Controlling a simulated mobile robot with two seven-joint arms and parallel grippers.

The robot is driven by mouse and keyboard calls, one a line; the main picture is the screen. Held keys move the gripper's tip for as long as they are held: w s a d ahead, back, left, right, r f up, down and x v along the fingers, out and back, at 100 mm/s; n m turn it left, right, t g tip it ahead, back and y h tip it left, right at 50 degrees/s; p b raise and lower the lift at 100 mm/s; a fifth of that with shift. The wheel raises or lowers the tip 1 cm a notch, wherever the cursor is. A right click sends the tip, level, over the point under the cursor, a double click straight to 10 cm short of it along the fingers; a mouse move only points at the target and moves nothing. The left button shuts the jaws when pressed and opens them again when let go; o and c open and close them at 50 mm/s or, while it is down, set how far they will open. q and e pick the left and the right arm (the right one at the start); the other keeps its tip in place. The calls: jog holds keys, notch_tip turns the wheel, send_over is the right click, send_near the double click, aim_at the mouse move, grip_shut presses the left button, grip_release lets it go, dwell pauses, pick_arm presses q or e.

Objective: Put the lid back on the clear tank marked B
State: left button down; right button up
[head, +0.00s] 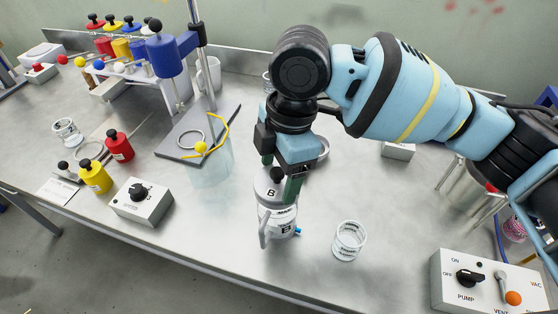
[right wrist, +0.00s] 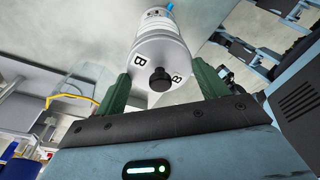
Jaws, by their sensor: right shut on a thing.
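The clear tank marked B (head: 279,222) stands upright near the front edge of the table, with a blue fitting low on its right side. The grey lid marked B (head: 265,189), with a black knob, is right over its top. My right gripper (head: 284,183) comes down from above, its green fingers shut on the lid. In the right wrist view the lid (right wrist: 148,67) is between the two fingers (right wrist: 161,88), with the tank (right wrist: 157,27) behind it. I cannot tell whether the lid is fully seated. My left gripper is not in view.
An open clear jar (head: 349,241) stands right of the tank. A clear beaker (head: 210,166) and the stand's base (head: 199,135) are behind left. A grey knob box (head: 142,202) is left, a pump control box (head: 486,282) front right. Table between them is bare.

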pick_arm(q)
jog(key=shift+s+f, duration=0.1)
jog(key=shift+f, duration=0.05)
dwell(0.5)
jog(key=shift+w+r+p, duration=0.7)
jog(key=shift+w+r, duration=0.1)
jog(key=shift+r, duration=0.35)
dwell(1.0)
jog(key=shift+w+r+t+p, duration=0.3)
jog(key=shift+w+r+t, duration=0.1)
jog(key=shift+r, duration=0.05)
pick_arm(e)
jog(key=shift+f, duration=0.2)
dwell(1.0)
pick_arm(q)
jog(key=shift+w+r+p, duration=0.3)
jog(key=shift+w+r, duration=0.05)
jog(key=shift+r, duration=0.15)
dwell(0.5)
pick_arm(e)
jog(key=o, duration=1)
jog(key=shift+o, duration=0.5)
